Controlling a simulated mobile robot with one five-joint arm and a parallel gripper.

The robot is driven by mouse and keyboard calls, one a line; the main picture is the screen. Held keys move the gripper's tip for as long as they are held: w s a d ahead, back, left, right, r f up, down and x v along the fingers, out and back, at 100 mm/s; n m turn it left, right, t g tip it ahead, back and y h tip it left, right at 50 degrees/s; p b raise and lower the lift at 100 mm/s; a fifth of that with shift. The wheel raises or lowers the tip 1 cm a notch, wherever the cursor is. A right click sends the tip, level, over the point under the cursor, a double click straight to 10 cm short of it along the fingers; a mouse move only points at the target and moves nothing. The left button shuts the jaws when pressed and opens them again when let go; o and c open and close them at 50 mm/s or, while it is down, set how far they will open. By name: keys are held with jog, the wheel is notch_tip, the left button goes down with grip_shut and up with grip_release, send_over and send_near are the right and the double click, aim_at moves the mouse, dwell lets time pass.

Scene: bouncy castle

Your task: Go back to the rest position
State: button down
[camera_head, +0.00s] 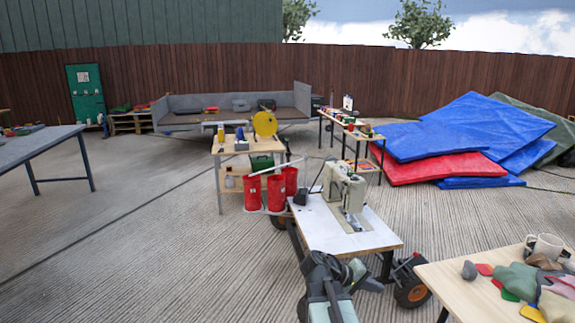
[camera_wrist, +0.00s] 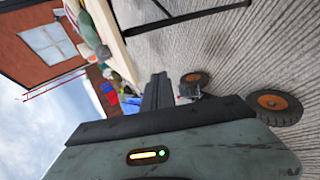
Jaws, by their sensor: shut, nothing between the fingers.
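My gripper (camera_wrist: 158,88) shows in the wrist view as dark fingers closed together beyond my grey wrist housing, with nothing between them. In the head view, my grey-green and black arm (camera_head: 326,290) rises at the bottom centre, just in front of the white sewing table (camera_head: 325,232). The fingertips cannot be made out in the head view. The wrist view is turned on its side, with the ribbed ground at right and the sky at lower left.
A sewing machine (camera_head: 345,186) stands on the sewing table. A wooden table (camera_head: 455,290) with mugs and cloths is close at lower right. Red buckets (camera_head: 252,193) stand behind the sewing table. Ribbed ground (camera_head: 130,245) is open at left; folded blue and red sheets (camera_head: 430,170) lie at right.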

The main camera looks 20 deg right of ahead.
jog(key=w+a+f+n+y, duration=0.1)
jog(key=a+f+y, duration=0.3)
jog(key=a, duration=0.7)
jog(key=a+f+t+y, duration=0.1)
jog(key=a+f+y, duration=0.2)
jog(key=a, duration=0.9)
jog(key=w+a+f+n+y, duration=0.1)
jog(key=a+f+y, duration=0.3)
jog(key=a, duration=0.7)
notch_tip(320, 180, up, 22)
jog(key=p, duration=2.2)
jog(key=shift+s+a+r, duration=0.15)
jog(key=shift+s+a, duration=0.15)
